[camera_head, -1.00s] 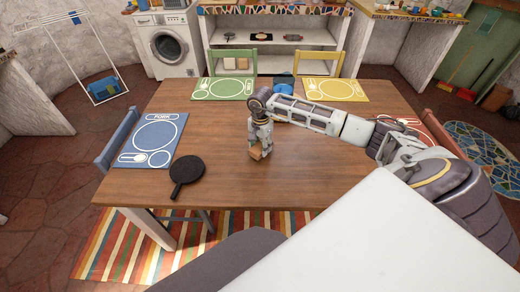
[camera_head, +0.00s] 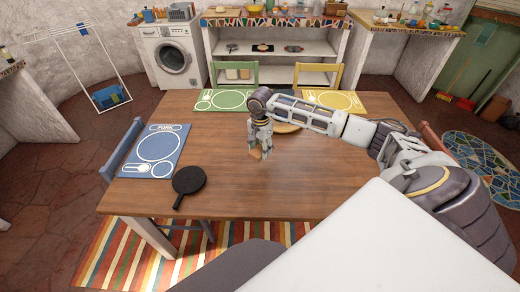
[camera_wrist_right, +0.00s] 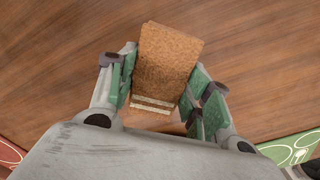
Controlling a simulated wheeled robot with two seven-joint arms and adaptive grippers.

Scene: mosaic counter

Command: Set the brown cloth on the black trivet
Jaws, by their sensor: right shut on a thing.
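The brown cloth (camera_wrist_right: 166,62) is a folded, speckled piece with pale stripes near one end. My right gripper (camera_wrist_right: 160,92) is shut on it, with a finger on each side. In the head view the right gripper (camera_head: 259,143) hangs above the middle of the wooden table, and only a small part of the cloth (camera_head: 257,154) shows below it. The black trivet (camera_head: 189,179), round with a short handle, lies flat at the table's front left. It is to the left of and nearer than the gripper, and nothing is on it. My left gripper is not in view.
The wooden table (camera_head: 300,187) has bare room between trivet and gripper. A blue placemat (camera_head: 157,150) lies behind the trivet; green (camera_head: 226,100) and yellow (camera_head: 333,100) placemats lie at the far edge. A round wooden item (camera_head: 288,128) is partly hidden behind my right arm.

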